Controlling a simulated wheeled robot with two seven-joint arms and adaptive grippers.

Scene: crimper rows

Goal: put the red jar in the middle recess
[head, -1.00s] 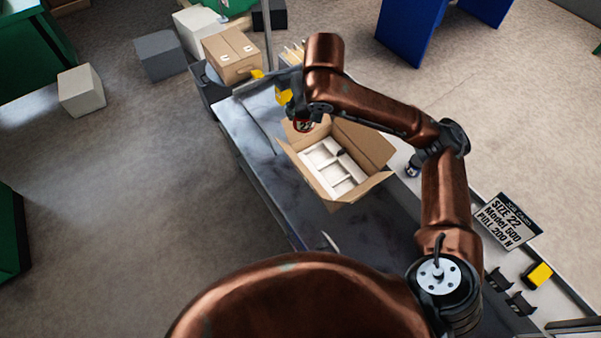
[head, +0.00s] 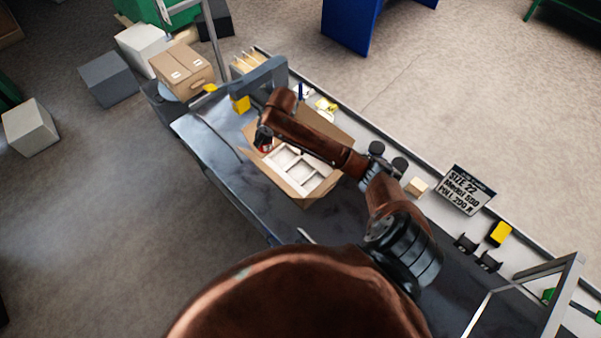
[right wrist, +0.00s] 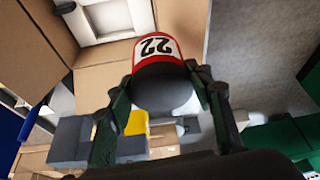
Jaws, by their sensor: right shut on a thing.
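The red jar (right wrist: 157,45) has a white label reading 22 and a dark rounded end. My right gripper (right wrist: 165,82) is shut around it; its two green-black fingers flank the jar. In the head view the red jar (head: 265,147) shows only as a small red patch under my right gripper (head: 264,138), by the left flap of an open cardboard box (head: 305,198). A white insert with several recesses (head: 300,168) lies inside the box. My arm hides part of the insert, so I cannot tell which recess is the middle one. My left gripper is not in view.
The box stands on a dark conveyor or bench (head: 225,172). A closed carton (head: 182,70) stands far left.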

